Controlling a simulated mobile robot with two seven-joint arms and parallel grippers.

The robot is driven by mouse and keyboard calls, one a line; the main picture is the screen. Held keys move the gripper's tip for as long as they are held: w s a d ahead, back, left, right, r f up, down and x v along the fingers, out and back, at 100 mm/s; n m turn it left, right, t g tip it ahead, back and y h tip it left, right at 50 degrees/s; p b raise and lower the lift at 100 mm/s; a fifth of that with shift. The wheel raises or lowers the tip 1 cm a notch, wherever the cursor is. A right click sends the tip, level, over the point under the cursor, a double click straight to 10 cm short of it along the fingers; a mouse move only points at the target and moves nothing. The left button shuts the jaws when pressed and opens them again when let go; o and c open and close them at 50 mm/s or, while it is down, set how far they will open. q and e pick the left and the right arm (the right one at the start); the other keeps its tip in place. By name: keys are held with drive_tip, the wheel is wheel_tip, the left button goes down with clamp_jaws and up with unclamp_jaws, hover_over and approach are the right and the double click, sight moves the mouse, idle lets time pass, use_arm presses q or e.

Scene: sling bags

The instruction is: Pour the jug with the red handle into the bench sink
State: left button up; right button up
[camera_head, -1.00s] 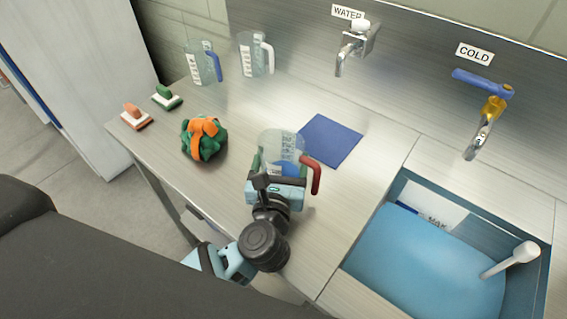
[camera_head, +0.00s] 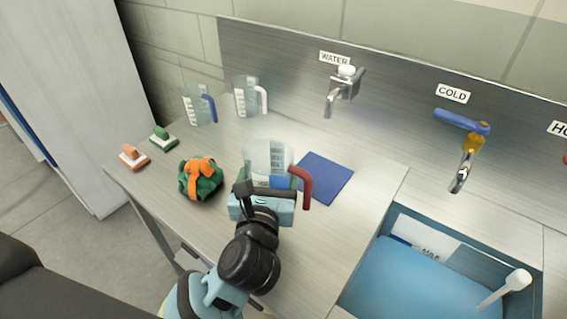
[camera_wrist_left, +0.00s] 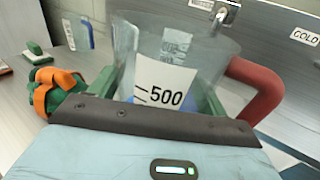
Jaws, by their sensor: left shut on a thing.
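The jug with the red handle (camera_head: 268,160) is clear, with a white scale label, and shows close up in the left wrist view (camera_wrist_left: 180,50). Its red handle (camera_head: 304,186) points right. My left gripper (camera_head: 268,192) is shut on the jug's body from the near side; the jug stays upright. Something blue shows low in the jug. I cannot tell whether the jug's base touches the bench. The bench sink (camera_head: 392,232) is at the lower right, with a blue mass and a white-handled tool in it. My right gripper is not in view.
A jug with a blue handle (camera_head: 199,105) and one with a white handle (camera_head: 247,97) stand at the back left. A green and orange bundle (camera_head: 200,180) sits left of my gripper. A blue mat (camera_head: 327,178) lies right of the jug. Taps (camera_head: 468,150) overhang the sink.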

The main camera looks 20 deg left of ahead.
use_arm(q)
drive_tip(key=s+a+f+m+h, duration=0.2)
drive_tip(key=s+a+f, duration=0.3)
drive_tip(key=s, duration=0.5)
drive_tip(key=shift+a+f+h, duration=0.4)
drive_tip(key=shift+a, duration=0.2)
drive_tip(key=shift+s, duration=0.2)
